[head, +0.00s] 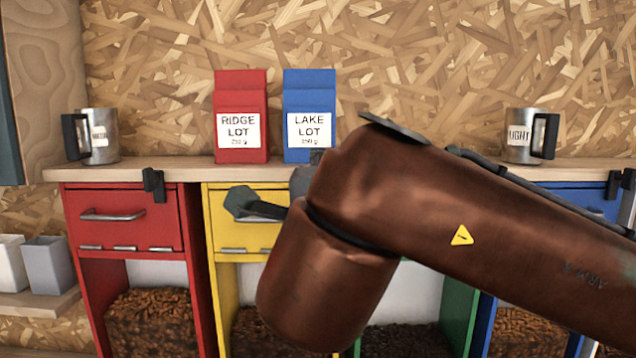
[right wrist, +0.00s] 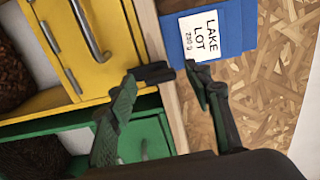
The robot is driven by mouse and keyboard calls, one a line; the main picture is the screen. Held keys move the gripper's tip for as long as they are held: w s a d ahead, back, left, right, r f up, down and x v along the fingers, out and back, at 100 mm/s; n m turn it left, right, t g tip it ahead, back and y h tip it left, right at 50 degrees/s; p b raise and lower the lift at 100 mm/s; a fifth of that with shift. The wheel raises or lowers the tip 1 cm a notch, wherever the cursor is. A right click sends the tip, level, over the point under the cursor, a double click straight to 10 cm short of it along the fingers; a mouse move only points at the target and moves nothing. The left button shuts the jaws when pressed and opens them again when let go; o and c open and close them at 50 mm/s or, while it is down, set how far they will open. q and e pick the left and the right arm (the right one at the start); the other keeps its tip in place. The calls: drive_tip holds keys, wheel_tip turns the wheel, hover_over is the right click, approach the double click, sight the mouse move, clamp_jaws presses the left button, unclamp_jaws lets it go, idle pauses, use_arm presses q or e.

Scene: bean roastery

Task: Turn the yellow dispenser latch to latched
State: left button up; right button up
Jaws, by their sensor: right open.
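The yellow dispenser (head: 213,225) stands under the wooden shelf, between the red one and my right arm. In the right wrist view its yellow front (right wrist: 100,75) and metal handle show sideways. A dark latch-like piece (right wrist: 154,72) sits at the shelf edge, close to the yellow front's corner. My right gripper (right wrist: 162,77) is open, with its dark green fingers on either side of that piece; contact is unclear. In the head view my copper arm hides most of the gripper, and the latch cannot be made out clearly. My left gripper is not in view.
The red (head: 122,217), green (head: 460,318) and blue (head: 590,205) dispensers flank the yellow one. A red bag (head: 240,95) and a blue bag (head: 309,100) stand on the shelf (head: 190,172), with metal mugs at left (head: 100,130) and right (head: 522,130).

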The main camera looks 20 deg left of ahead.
drive_tip(key=v, duration=1.1)
drive_tip(key=shift+s, duration=0.2)
